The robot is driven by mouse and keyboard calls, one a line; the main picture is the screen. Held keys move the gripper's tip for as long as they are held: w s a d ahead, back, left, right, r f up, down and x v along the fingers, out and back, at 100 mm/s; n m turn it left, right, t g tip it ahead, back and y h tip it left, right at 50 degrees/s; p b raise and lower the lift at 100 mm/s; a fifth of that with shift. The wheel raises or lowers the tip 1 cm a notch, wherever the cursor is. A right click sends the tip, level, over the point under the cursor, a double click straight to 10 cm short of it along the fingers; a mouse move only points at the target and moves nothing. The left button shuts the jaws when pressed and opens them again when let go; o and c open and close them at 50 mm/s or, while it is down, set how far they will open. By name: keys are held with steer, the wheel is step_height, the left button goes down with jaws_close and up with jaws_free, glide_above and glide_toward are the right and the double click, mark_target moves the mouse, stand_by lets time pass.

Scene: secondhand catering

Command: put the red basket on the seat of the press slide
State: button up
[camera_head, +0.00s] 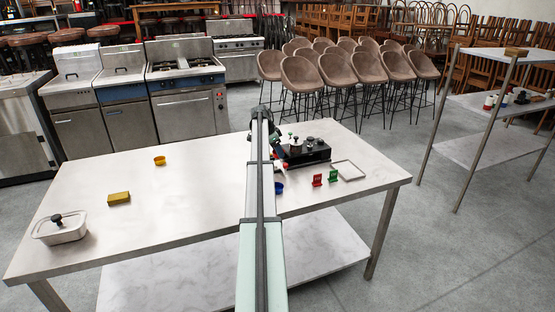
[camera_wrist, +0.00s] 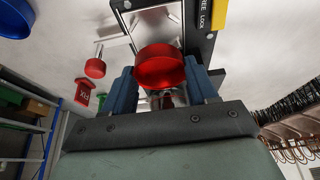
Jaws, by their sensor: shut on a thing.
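The red basket (camera_wrist: 160,70), a small round cup-like piece, sits between the blue fingers of my gripper (camera_wrist: 162,78) in the wrist view. The gripper is shut on it. In the wrist view, a pale metal part in a dark frame (camera_wrist: 207,45) lies beyond the basket, beside a yellow strip marked FREE and LOCK. I cannot tell which part is the slide's seat, or whether the basket touches it. My arm hides most of the gripper in the head view.
A blue cup (camera_head: 279,187) is close by my arm. Red (camera_head: 318,180) and green (camera_head: 333,175) stands and a square frame (camera_head: 362,176) are to the right. A yellow bowl (camera_head: 160,161), yellow block (camera_head: 118,198) and metal tub (camera_head: 72,236) are left; between them the table is clear.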

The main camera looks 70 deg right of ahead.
steer(key=shift+f, duration=2.1)
steer(key=shift+f, duration=0.15)
steer(key=o, duration=1)
steer(key=v, duration=1.2)
steer(key=shift+r, duration=0.2)
